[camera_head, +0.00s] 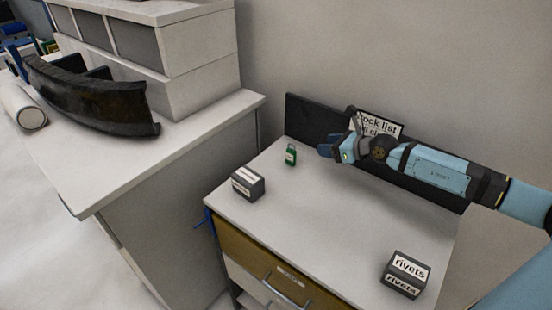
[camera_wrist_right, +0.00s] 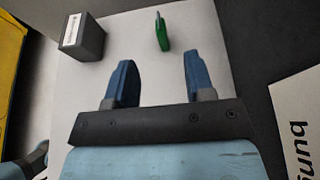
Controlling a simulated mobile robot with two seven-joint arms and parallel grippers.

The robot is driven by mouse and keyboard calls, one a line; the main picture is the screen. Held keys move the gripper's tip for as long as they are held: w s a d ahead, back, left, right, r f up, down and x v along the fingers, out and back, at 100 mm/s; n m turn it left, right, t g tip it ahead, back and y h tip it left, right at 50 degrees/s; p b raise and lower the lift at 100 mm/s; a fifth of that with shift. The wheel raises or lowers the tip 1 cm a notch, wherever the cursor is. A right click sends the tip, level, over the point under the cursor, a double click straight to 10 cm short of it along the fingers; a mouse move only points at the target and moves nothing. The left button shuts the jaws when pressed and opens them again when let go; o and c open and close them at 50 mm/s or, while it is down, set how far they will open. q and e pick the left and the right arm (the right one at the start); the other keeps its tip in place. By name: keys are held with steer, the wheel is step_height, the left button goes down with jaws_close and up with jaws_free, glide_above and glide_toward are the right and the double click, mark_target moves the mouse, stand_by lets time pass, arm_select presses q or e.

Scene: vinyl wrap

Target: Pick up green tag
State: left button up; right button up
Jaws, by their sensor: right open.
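The green tag (camera_head: 291,155) stands on the white top of the small cabinet, near its back left, with a pale label on it. It also shows in the right wrist view (camera_wrist_right: 162,33), ahead of the fingertips and between their lines, a little right of centre. My right gripper (camera_head: 325,147) is to the right of the tag in the head view, above the cabinet top and apart from the tag. In the right wrist view its two blue fingers (camera_wrist_right: 158,72) are spread with nothing between them.
A dark labelled box (camera_head: 248,184) sits left of the tag, and a rivets box (camera_head: 405,274) sits at the front right. The middle of the cabinet top (camera_head: 315,215) is clear.

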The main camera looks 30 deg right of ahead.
steer(key=b, duration=0.3)
glide_toward(296, 156)
steer(key=shift+s+d+r, duration=0.4)
steer(key=shift+s+r, duration=0.05)
steer(key=shift+s, duration=0.05)
steer(key=shift+s+d+f+b, duration=0.2)
steer(key=shift+s+f+b, duration=0.15)
steer(key=shift+s, duration=0.2)
steer(key=x, duration=0.8)
steer(key=shift+w+a+r, duration=0.1)
steer(key=shift+r, duration=0.05)
steer(key=shift+a+r+x, duration=0.1)
steer(key=shift+x, duration=1.45)
steer(key=shift+a+r+x, duration=0.1)
steer(key=shift+a+x, duration=0.05)
steer(key=shift+x, duration=1.4)
arm_select(q)
steer(key=f, duration=0.6)
steer(key=shift+s+d, duration=0.25)
arm_select(e)
steer(key=shift+r, duration=0.1)
arm_select(q)
steer(key=shift+r, duration=0.1)
arm_select(e)
steer(key=shift+c, duration=0.2)
arm_select(q)
steer(key=shift+r, duration=0.15)
arm_select(e)
jaws_close()
